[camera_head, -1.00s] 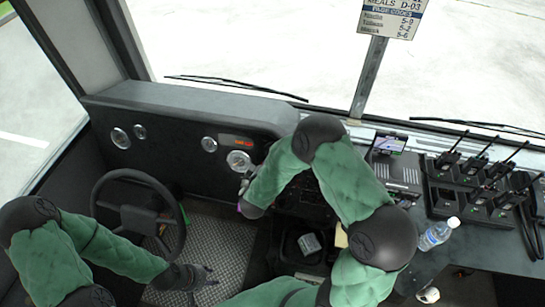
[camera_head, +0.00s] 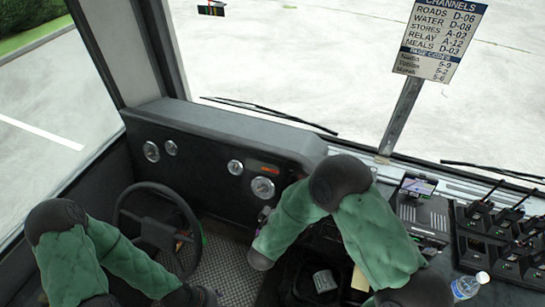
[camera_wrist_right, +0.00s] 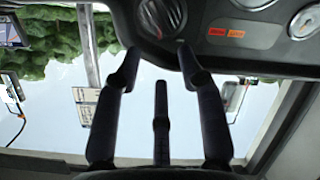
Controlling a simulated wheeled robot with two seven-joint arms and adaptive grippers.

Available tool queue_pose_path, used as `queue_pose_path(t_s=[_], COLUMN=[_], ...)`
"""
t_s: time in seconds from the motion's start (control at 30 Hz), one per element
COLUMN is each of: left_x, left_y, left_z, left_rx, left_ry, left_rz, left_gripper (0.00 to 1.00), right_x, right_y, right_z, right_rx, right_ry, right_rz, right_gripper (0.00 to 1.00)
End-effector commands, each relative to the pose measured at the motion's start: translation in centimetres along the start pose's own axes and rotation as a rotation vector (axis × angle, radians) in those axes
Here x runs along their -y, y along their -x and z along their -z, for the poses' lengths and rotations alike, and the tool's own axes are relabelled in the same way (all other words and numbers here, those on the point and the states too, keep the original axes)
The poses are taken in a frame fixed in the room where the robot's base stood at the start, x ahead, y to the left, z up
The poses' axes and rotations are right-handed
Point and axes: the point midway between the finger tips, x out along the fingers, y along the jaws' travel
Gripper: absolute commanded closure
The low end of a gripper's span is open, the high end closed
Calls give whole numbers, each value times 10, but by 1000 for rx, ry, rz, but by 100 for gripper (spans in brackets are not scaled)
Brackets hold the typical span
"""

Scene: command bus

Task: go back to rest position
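My left arm comes in from the left in the head view, and its gripper (camera_head: 200,297) hangs low below the steering wheel, cut by the bottom edge. Its finger state is not clear there. My right arm is bent with its forearm reaching toward the dashboard, and its gripper is mostly hidden in the head view. In the right wrist view my right gripper (camera_wrist_right: 158,62) has its dark fingers spread apart with nothing between them.
The steering wheel (camera_head: 157,230) and dashboard gauges (camera_head: 262,187) are at left. A sign (camera_head: 440,42) hangs on a post. At right are a device with a screen (camera_head: 418,187), several radios in chargers (camera_head: 490,240) and a water bottle (camera_head: 466,287). A small grey box (camera_head: 325,281) sits low in the middle.

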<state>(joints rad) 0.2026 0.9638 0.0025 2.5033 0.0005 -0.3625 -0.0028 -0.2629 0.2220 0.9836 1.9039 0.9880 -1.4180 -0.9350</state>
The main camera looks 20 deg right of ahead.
Motion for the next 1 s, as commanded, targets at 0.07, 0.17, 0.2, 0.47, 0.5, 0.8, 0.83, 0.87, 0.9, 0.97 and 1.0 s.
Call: queue_pose_path(t_s=[0.07,0.17,0.2,0.47,0.5,0.8,0.83,0.87,0.9,0.97,1.0], left_x=[0,0,0,6,7,15,16,17,18,19,20], left_y=[0,0,-1,-17,-20,-43,-45,-47,-50,-54,-57], left_z=[0,0,0,1,1,2,2,2,2,2,2], left_rx=[0,0,0,0,0,0,0,0,0,0,0], left_ry=[0,0,0,0,0,0,0,0,0,0,0], left_rz=[0,0,0,0,0,0,0,0,0,0,0], left_gripper=[60,60,60,60,60,60,60,60,60,60,60], right_x=[0,1,3,56,68,138,143,148,154,161,164], right_y=[0,-1,-2,-20,-22,-1,4,9,17,30,38], right_z=[0,-1,-3,-49,-61,-156,-166,-176,-190,-210,-223], right_rx=[0,2,5,112,145,465,505,544,599,685,741], right_ry=[0,-1,-4,-99,-121,-258,-269,-280,-291,-307,-315], right_rz=[0,4,13,245,298,640,669,697,733,782,811], right_gripper=[60,60,60,60,60,60,60,60,60,60,60])
